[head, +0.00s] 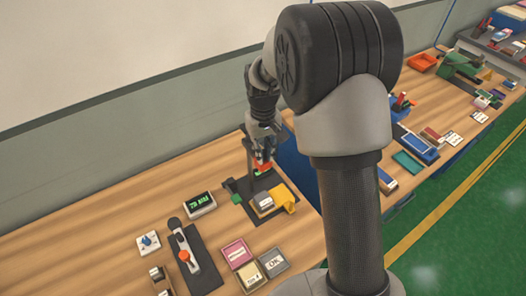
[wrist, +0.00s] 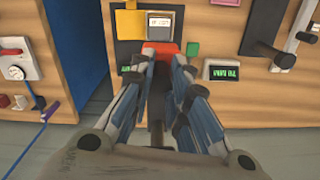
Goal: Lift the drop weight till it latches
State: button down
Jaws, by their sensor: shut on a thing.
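The drop weight, a red block (head: 262,166), is beside a dark upright post (head: 248,158) on a dark base plate. In the wrist view the red block (wrist: 160,48) shows between the fingertips. My gripper (head: 261,158) is shut on it from above; its fingers also show in the wrist view (wrist: 160,66). Below the weight is a grey block with a white label (head: 264,201). A yellow part (head: 288,198) sits next to that block. The fingers hide part of the weight, and I cannot see the latch.
A display with green digits (head: 200,203) stands left of the base plate. A dark plate with a lever and orange knob (head: 184,256) lies nearer, beside labelled trays (head: 237,253). A blue gap (head: 291,160) breaks the bench to the right. My arm hides some of the bench.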

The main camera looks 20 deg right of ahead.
jog(key=shift+w+r, duration=0.3)
jog(key=shift+r, duration=0.1)
jog(key=c, duration=1.7)
grip_release()
jog(key=shift+o, duration=0.7)
jog(key=shift+r, duration=0.25)
jog(key=shift+o, duration=0.4)
jog(key=r, duration=0.2)
jog(key=w+r, duration=0.1)
jog(key=r, duration=0.2)
jog(key=shift+w+r, duration=0.2)
jog(key=shift+r, duration=0.15)
jog(key=s+r+t+b, duration=0.1)
jog(key=s+r+b, duration=0.25)
jog(key=s, duration=0.55)
jog(key=s+r+t+b, duration=0.2)
jog(key=s+r+b, duration=0.15)
jog(key=s, duration=0.45)
jog(key=s+f+m+t+b, duration=0.1)
jog(key=s+f+b, duration=0.2)
jog(key=s, duration=0.9)
notch_tip(320, 180, down, 3)
jog(key=shift+s+f+t+b, duration=0.1)
jog(key=shift+s+t+b, duration=0.3)
